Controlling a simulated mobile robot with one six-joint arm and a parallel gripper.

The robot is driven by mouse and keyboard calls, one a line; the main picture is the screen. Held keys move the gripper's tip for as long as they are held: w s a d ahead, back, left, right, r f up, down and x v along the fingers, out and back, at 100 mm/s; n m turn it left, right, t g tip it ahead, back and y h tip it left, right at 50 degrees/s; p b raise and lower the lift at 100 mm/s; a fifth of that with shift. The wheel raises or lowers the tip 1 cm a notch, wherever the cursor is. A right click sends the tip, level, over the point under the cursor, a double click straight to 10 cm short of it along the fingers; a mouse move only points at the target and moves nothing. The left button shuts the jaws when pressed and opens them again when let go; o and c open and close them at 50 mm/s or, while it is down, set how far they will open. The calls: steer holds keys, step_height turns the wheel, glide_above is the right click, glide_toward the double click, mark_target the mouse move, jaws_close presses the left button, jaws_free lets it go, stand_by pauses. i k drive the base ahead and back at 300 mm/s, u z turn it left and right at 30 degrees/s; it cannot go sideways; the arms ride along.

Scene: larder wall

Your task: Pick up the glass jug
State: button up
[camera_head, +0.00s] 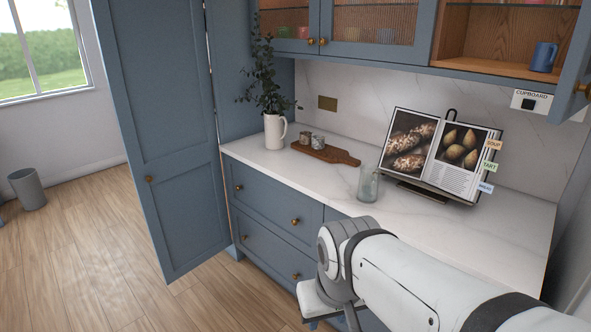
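A clear glass jug (367,186) stands upright on the pale marble counter (420,218), near its front edge and left of an open cookbook. It looks empty, and the counter and wall show through it. My arm reaches in from the lower right, in front of the counter, and bends downward near the bottom edge. Its lower end is cut off by the frame, and the gripper fingers do not show. The visible part of the arm is apart from the jug in the picture.
Behind the jug are a wooden board (343,157) with two small pots and a white pitcher (274,133) of greenery. The cookbook (440,152) stands close on the right. Wall cupboards hang above; a tall blue door (165,150) stands left. The counter's right front is clear.

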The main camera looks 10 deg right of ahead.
mark_target(368, 183)
steer(key=i, duration=1.35)
steer(key=z, duration=0.85)
steer(key=i, duration=0.55)
steer(key=z, duration=0.4)
steer(key=k, duration=0.85)
steer(key=z, duration=0.2)
steer(key=i, duration=0.85)
steer(key=u, duration=0.1)
